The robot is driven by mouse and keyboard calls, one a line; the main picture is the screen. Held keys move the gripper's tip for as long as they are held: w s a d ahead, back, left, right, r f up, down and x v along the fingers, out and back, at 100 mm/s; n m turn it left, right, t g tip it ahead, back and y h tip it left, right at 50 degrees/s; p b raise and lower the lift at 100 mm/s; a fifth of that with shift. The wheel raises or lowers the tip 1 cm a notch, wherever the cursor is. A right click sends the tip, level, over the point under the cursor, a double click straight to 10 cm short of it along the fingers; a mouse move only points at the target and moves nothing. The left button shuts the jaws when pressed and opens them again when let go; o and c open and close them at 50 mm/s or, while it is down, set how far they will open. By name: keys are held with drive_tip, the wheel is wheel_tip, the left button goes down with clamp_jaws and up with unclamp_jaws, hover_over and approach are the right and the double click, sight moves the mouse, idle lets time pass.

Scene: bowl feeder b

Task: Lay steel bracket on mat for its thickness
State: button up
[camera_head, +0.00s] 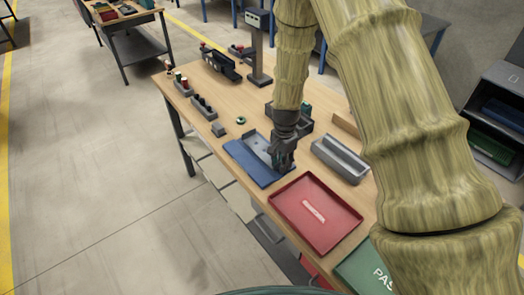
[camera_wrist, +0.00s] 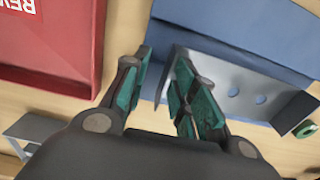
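The grey steel bracket (camera_head: 257,142), a flat plate with round holes, lies over part of the blue mat (camera_head: 250,165). In the wrist view the bracket (camera_wrist: 235,88) has an upright flange at its left end, and blue mat (camera_wrist: 225,40) shows beside it. My gripper (camera_head: 280,163) points down at the bracket's right end. In the wrist view my gripper (camera_wrist: 160,90) is open, its green-padded fingers apart, with the flange edge between or just beyond them. A gap shows at the left finger. Whether either finger touches the bracket is unclear.
A grey bin (camera_head: 340,158) stands to the right. A small green ring (camera_head: 241,120), a grey block (camera_head: 218,130) and racks of small parts (camera_head: 203,106) lie to the left.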

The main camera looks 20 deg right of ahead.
drive_tip(key=shift+w+f, duration=0.1)
drive_tip(key=shift+c, duration=0.6)
clamp_jaws()
drive_tip(key=shift+r, duration=0.2)
drive_tip(key=shift+r+b, duration=0.8)
drive_tip(key=shift+r, duration=0.1)
drive_tip(key=shift+s+a+r+b, duration=0.25)
drive_tip(key=shift+a+r+b, duration=0.3)
drive_tip(key=shift+r+b, duration=0.1)
drive_tip(key=s+a+r+b, duration=0.1)
drive_tip(key=s+a+b, duration=0.3)
drive_tip(key=a, duration=0.9)
drive_tip(key=s, duration=0.3)
drive_tip(key=shift+s+r, duration=0.2)
drive_tip(key=shift+r, duration=0.15)
